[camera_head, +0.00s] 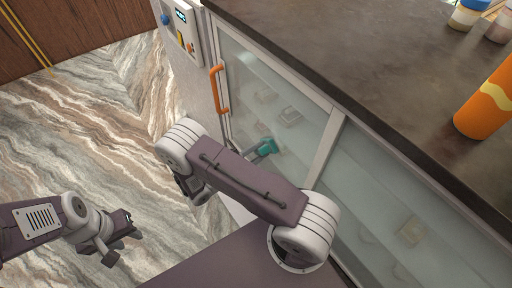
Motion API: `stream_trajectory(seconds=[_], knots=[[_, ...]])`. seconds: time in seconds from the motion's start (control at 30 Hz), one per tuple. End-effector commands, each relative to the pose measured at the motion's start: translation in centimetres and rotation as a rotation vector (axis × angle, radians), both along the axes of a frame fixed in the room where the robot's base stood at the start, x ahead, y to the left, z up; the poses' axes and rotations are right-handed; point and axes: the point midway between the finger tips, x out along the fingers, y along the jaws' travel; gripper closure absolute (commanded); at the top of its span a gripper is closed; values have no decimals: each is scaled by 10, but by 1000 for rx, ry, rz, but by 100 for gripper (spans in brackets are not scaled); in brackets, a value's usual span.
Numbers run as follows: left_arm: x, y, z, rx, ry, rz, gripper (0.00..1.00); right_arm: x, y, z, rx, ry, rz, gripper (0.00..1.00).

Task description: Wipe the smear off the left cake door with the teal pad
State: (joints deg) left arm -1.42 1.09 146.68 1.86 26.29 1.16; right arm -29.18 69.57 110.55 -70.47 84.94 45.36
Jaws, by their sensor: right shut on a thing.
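The left cake door (265,72) is a glass panel in a pale frame with an orange handle (219,90) on its left side. The teal pad (270,145) is at the lower part of this door's glass, and my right gripper (262,150) is shut on it. The gripper is mostly hidden behind my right arm. I cannot tell whether the pad touches the glass. I cannot make out a distinct smear on the cloudy glass. My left gripper (125,237) is open and empty at the lower left, over the floor and away from the door.
A second glass panel (385,195) lies to the right. Above is a dark countertop (340,45) with an orange bottle (487,105) and small jars (468,14). A control box (183,25) is left of the door. The marble floor (85,130) at left is clear.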

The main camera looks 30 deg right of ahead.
Motion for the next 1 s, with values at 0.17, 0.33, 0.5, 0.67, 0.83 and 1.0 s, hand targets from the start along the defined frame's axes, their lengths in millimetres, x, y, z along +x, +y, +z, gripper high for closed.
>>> stream_trajectory(seconds=[0.17, 0.33, 0.5, 0.67, 0.83, 1.0], knots=[[0, 0, 3, 0, 0, 0, 64, -2, -1, 3, -2, 2, -4, 100], [0, 0, 18, 0, 0, 0, 64, -2, 0, 21, -2, 1, -3, 100], [0, 0, 28, 0, 0, 0, 64, -2, 1, 33, -2, 2, -3, 100], [0, 0, 28, 0, 0, 0, 64, -2, 1, 33, -2, 2, -3, 100], [0, 0, 42, 0, 0, 0, 64, -2, 1, 49, -2, 1, -3, 100], [0, 0, 54, 0, 0, 0, 64, -1, 0, 64, -2, 1, -3, 100]])
